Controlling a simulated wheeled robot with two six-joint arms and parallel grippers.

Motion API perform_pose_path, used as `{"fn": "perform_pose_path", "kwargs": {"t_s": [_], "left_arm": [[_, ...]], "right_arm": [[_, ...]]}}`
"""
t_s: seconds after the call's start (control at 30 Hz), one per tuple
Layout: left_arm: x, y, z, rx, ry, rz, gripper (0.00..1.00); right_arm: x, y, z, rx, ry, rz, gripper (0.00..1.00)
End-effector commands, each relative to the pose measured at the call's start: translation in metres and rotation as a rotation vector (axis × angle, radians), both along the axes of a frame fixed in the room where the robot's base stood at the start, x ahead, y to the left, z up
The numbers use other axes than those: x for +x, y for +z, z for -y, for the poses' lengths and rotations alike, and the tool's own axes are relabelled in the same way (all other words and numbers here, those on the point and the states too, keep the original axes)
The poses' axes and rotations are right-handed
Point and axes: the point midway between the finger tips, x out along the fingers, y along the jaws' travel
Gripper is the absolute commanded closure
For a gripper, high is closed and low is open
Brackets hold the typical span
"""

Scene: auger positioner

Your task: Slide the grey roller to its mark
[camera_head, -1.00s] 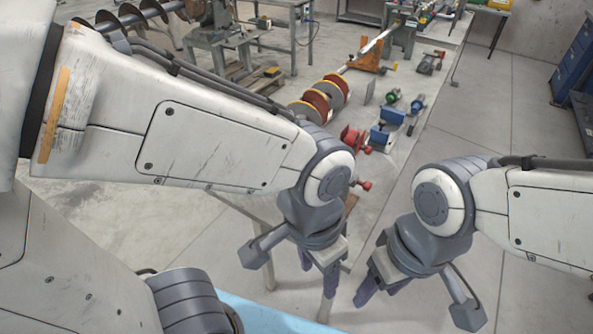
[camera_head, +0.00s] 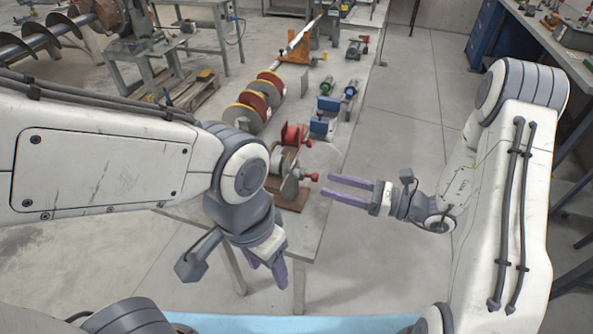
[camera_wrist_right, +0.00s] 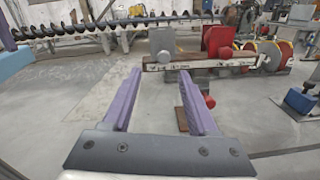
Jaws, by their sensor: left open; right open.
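The positioner (camera_head: 290,185) stands on a brown base on the near bench, with a red knob to the right. In the right wrist view a grey roller (camera_wrist_right: 162,41) sits at the left part of a rail, beside a red block (camera_wrist_right: 217,43). A white strip with dark handwritten marks (camera_wrist_right: 205,63) runs along the rail; I cannot read which is the mark. My right gripper (camera_head: 328,188) is open and empty, pointing left at the positioner; in its wrist view the fingertips (camera_wrist_right: 160,73) lie below the roller, apart from it. My left gripper (camera_head: 271,268) is open, low in front of the bench.
A long auger (camera_head: 40,40) is at back left. The floor right of the bench (camera_head: 400,120) is clear.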

Motion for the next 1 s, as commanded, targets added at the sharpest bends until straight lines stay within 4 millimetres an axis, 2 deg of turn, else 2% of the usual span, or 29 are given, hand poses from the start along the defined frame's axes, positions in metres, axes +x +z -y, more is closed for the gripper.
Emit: {"fn": "perform_pose_path", "kwargs": {"t_s": [0.07,0.17,0.4,0.6,0.77,1.0], "left_arm": [[0.000,0.002,0.000,0.000,0.000,0.000,0.42],[0.000,0.005,0.000,0.000,0.000,0.000,0.42],[0.000,0.017,0.000,0.000,0.000,0.000,0.42],[0.000,0.023,0.000,0.000,0.000,0.000,0.42],[0.000,0.025,0.000,0.000,0.000,0.000,0.42],[0.000,0.025,0.000,0.000,0.000,0.000,0.42]], "right_arm": [[0.005,-0.001,0.000,0.011,-0.024,-0.008,0.41],[0.010,-0.001,-0.011,0.012,-0.025,-0.009,0.41],[0.026,0.000,-0.054,0.010,-0.019,-0.007,0.41],[0.037,-0.001,-0.081,0.009,-0.021,-0.007,0.41],[0.042,-0.001,-0.091,0.008,-0.023,-0.006,0.41],[0.043,-0.002,-0.092,0.008,-0.025,-0.006,0.41]]}}
